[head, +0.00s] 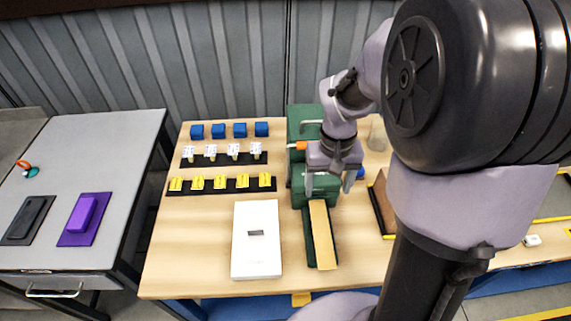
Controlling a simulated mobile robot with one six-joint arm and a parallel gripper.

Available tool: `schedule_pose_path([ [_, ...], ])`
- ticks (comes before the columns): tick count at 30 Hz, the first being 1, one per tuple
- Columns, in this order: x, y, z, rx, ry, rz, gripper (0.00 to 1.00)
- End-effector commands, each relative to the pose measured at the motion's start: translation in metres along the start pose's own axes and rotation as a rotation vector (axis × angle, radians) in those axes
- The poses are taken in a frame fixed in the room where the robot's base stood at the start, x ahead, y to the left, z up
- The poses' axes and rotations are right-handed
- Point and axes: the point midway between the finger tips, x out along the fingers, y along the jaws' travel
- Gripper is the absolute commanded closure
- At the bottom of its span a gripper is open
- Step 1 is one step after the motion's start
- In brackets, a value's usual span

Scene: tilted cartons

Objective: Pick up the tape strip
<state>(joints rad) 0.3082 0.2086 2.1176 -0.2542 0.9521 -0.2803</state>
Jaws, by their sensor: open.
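My gripper (323,188) points down with its two fingers apart, just above the upper end of a long tan strip (322,236). I see nothing between the fingers. The strip lies along a narrow dark green bed that runs toward the table's front edge. It looks like the tape strip, though I cannot be sure. Its upper end is close to the fingers, and I cannot tell whether they touch it. Several small yellow pieces (220,183) stand in a row on a black bar to the left; these might also be tape.
A white flat box (256,240) lies left of the green bed. Blue cubes (240,130) and white tagged pieces (233,151) stand in rows at the back left. A green machine body (304,122) stands behind my gripper. My arm hides much of the right side.

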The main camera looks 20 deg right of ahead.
Motion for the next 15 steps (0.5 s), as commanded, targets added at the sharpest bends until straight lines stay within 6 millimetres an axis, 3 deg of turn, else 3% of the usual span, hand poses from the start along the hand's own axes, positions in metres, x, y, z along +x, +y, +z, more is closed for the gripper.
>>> schedule_pose_path([
  [9, 0.09, -0.001, 0.002, 0.0, -0.003, -0.001, 0.29],
  [15, 0.122, -0.001, 0.002, 0.001, -0.002, -0.001, 0.29],
])
